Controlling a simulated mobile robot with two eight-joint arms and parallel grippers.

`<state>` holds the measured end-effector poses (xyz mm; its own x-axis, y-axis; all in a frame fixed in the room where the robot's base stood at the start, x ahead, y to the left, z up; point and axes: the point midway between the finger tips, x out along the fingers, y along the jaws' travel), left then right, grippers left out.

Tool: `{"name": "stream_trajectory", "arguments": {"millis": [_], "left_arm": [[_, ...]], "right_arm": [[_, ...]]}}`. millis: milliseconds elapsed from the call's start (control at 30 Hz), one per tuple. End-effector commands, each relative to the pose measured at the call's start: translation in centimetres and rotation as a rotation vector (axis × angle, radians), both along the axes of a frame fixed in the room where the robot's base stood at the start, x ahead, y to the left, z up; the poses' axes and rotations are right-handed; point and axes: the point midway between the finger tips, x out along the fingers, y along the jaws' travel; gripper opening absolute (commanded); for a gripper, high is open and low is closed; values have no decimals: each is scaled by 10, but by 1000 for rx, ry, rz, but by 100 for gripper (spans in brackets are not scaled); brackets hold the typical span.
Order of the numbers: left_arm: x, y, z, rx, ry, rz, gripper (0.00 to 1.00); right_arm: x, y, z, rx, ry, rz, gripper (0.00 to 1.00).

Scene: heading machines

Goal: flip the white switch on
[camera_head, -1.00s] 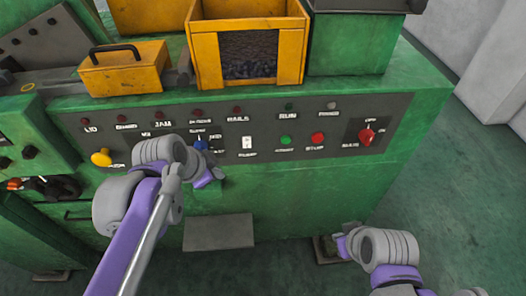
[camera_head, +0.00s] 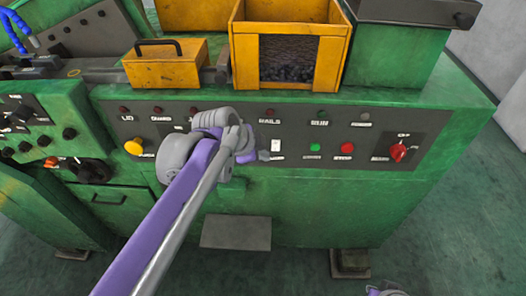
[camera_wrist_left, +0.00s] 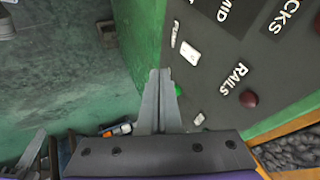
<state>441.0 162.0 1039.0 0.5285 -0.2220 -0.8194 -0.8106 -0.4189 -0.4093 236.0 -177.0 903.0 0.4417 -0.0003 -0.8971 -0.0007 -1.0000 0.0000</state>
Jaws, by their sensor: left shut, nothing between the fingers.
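The white switch (camera_head: 275,145) is a small white rocker on the dark control panel, below the RAILS lamp, left of the green button. It also shows in the left wrist view (camera_wrist_left: 190,53). I cannot tell which way it is set. My left gripper (camera_head: 262,155) is just left of and slightly below the switch in the head view. In the left wrist view its fingers (camera_wrist_left: 160,74) are shut and empty, tips beside the switch and apart from it in the picture. The gap in depth is unclear. My right gripper is out of view; only a bit of my right arm shows at the bottom edge.
A green button (camera_head: 315,147), a red button (camera_head: 347,148) and a red rotary knob (camera_head: 398,152) sit right of the switch. A yellow knob (camera_head: 133,147) is at the left. Yellow bins (camera_head: 335,60) stand above the panel. The front below is mostly clear.

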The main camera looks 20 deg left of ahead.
Motion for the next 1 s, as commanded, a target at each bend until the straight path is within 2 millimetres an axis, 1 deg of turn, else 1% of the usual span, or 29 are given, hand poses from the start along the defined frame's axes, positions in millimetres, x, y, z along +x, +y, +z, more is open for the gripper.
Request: {"name": "stream_trajectory", "arguments": {"millis": [33, 200, 300, 333, 400, 500, 600, 733, 1000], "left_arm": [[6, -3, -10, -1, 0, -2, 0], [26, -12, -41, 0, -1, -1, 0], [37, -16, -58, -1, 0, -2, 0], [41, -16, -60, -1, 0, 0, 0], [53, -11, -59, 0, -1, 1, 0], [64, -8, -60, -1, 0, 2, 0], [71, -5, -60, -1, 0, 2, 0], [74, -4, -61, 0, -1, 1, 0], [75, -4, -61, -1, 0, 0, 0]], "right_arm": [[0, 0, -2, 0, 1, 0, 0], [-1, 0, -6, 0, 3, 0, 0], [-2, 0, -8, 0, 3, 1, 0], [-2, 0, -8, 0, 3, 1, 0], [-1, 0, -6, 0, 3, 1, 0], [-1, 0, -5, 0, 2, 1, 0], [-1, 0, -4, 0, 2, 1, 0], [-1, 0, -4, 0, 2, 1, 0], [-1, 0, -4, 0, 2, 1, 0]]}}
